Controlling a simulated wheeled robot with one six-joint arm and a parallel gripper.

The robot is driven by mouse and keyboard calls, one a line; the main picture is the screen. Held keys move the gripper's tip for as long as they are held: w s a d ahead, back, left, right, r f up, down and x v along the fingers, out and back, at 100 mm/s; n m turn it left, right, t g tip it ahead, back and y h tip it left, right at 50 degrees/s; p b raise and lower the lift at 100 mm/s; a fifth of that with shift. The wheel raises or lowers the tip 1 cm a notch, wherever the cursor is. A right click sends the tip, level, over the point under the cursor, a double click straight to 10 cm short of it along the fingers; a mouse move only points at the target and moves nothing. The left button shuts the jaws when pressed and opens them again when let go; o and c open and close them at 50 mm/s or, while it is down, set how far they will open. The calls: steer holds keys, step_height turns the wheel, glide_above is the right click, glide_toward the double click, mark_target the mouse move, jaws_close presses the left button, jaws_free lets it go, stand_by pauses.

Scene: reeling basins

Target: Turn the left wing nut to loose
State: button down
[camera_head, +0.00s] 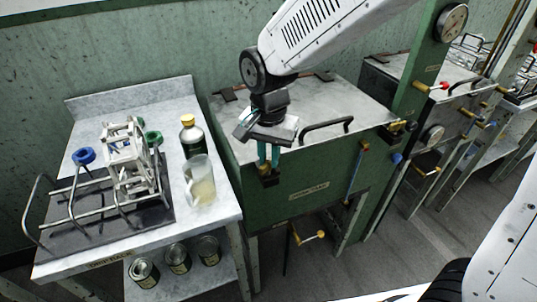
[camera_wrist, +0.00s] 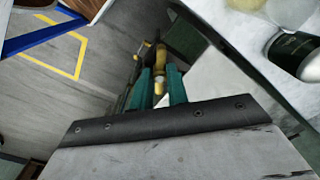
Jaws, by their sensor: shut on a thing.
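The left wing nut (camera_head: 267,171) is a brass-coloured piece on the dark clamp at the front left of the green basin (camera_head: 330,165). My gripper (camera_head: 268,161) points down at it from above, with its two teal fingers on either side. In the wrist view the brass nut (camera_wrist: 160,58) shows between and just beyond the teal fingers (camera_wrist: 159,75). My gripper is shut on the nut, and the fingers hide part of it. I cannot tell its exact angle. Another brass fastener (camera_head: 399,126) sits at the basin's front right.
A side table (camera_head: 228,212) on the left holds a reel frame (camera_head: 125,160), a dark bottle (camera_head: 192,140) and a clear jug (camera_head: 200,185). The basin's lid handle (camera_head: 325,125) rises right of my gripper. A yellow-handled valve (camera_head: 308,238) juts out below.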

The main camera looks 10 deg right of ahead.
steer(key=n, duration=0.9)
steer(key=shift+n, duration=0.3)
steer(key=n, duration=0.5)
steer(key=shift+n, duration=0.4)
steer(key=c, duration=2)
jaws_free()
steer(key=shift+n, duration=1.2)
steer(key=shift+c, duration=0.2)
steer(key=o, duration=1)
steer(key=shift+c, duration=0.2)
